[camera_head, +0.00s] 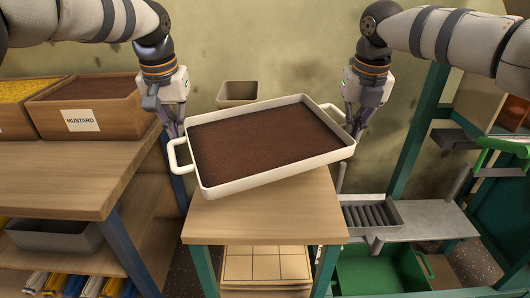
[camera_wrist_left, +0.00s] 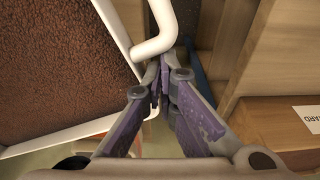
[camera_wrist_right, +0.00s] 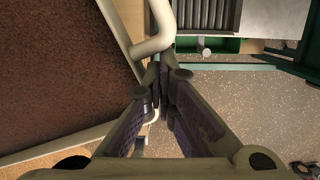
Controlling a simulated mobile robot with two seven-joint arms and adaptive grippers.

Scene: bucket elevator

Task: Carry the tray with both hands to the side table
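The cream tray (camera_head: 270,176), filled with dark brown material, sits at an angle over the small wooden table (camera_head: 265,222). Its right end shows higher in the head view. I cannot tell whether it rests fully on the tabletop. My left gripper (camera_head: 173,130) is at the tray's left handle (camera_head: 174,157); in the left wrist view its fingers (camera_wrist_left: 165,75) look closed together, with the handle (camera_wrist_left: 157,43) just beyond the tips. My right gripper (camera_head: 353,122) is at the right handle (camera_head: 334,112); its fingers (camera_wrist_right: 162,78) also look closed, just short of the handle (camera_wrist_right: 154,42).
A wooden workbench (camera_head: 75,175) stands at the left with a mustard crate (camera_head: 100,112) on it. A small box (camera_head: 237,92) is behind the tray. At the right are a grey metal platform (camera_head: 425,222), a green crate (camera_head: 380,268) and a green post (camera_head: 418,130).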

